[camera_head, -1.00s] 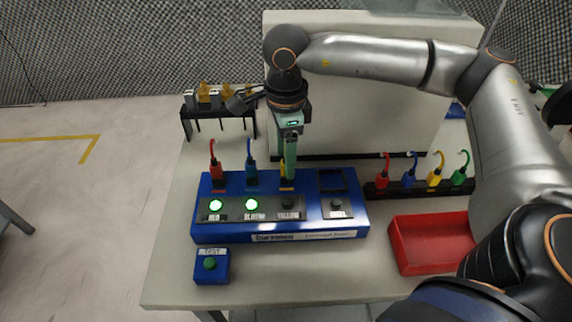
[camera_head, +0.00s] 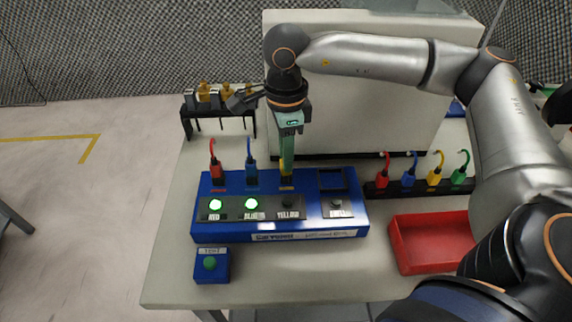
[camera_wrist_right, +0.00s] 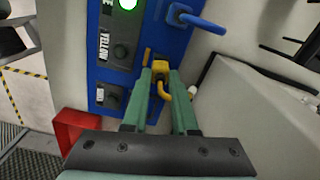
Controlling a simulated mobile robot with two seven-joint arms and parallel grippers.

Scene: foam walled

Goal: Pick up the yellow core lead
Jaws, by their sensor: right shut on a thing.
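A yellow lead (camera_head: 285,171) stands at the YELLOW position of the blue test box (camera_head: 350,215). In the right wrist view the yellow lead (camera_wrist_right: 161,67) sits between the green fingertips, its cable curling back toward me. My right gripper (camera_head: 287,160) points down and is shut on it; it also shows in the wrist view (camera_wrist_right: 163,74). The fingers partly hide the lead, so I cannot tell how deep it sits in the box. A second yellow lead (camera_head: 435,173) stands in the dark rack (camera_head: 402,190) at the right. My left gripper is not in view.
Red (camera_head: 216,167) and blue (camera_head: 251,170) leads stand in the box, left of my gripper. Lamps above RED and BLUE glow green; the YELLOW one is dark. A red tray (camera_head: 402,262) lies right, a blue button box (camera_head: 211,267) in front. A pale panel (camera_head: 370,100) stands behind.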

